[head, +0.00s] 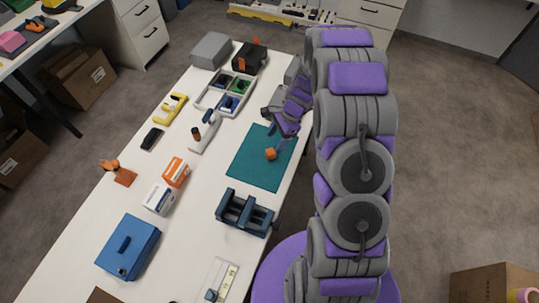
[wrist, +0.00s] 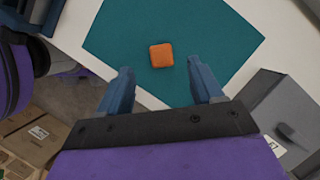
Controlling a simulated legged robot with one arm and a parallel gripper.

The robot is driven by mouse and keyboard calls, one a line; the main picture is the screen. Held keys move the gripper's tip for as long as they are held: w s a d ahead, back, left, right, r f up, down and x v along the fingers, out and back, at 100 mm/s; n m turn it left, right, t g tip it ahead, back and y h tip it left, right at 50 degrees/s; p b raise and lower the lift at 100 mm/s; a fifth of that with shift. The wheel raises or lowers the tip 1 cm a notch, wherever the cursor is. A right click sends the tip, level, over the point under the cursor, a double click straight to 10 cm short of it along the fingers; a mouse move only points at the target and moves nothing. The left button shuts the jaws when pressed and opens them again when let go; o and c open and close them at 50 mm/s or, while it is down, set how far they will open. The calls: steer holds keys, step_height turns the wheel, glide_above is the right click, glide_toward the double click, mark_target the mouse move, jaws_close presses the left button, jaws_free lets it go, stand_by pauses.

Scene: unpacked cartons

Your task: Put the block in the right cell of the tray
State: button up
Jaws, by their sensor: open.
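The orange block (head: 270,154) lies on a teal mat (head: 255,170) near the table's right edge. It also shows in the wrist view (wrist: 161,55), on the mat and beyond the gap between my fingertips. My gripper (wrist: 162,82) is open, with nothing between its two blue fingers. In the head view my gripper (head: 281,128) hangs over the far part of the mat, apart from the block. The pale tray (head: 211,112) stands farther back on the table. Its cells hold blue, green and dark items; my view of them is too small to tell each one.
A white-and-grey upright device (head: 206,132) stands between tray and mat. A dark blue slotted holder (head: 245,212) sits just in front of the mat. Grey (head: 211,50) and black (head: 249,59) boxes stand behind the tray. The mat around the block is clear.

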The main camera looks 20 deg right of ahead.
mark_target(271, 151)
steer(key=x, duration=0.2)
steer(key=shift+a+f, duration=0.1)
steer(key=shift+f, duration=0.2)
steer(key=shift+f+b, duration=0.35)
steer(key=shift+f, duration=0.05)
steer(key=b+x, duration=0.1)
steer(key=x, duration=0.3)
steer(key=shift+f+b, duration=0.3)
steer(key=shift+f, duration=0.05)
steer(key=shift+r, duration=0.1)
steer(key=c, duration=1.1)
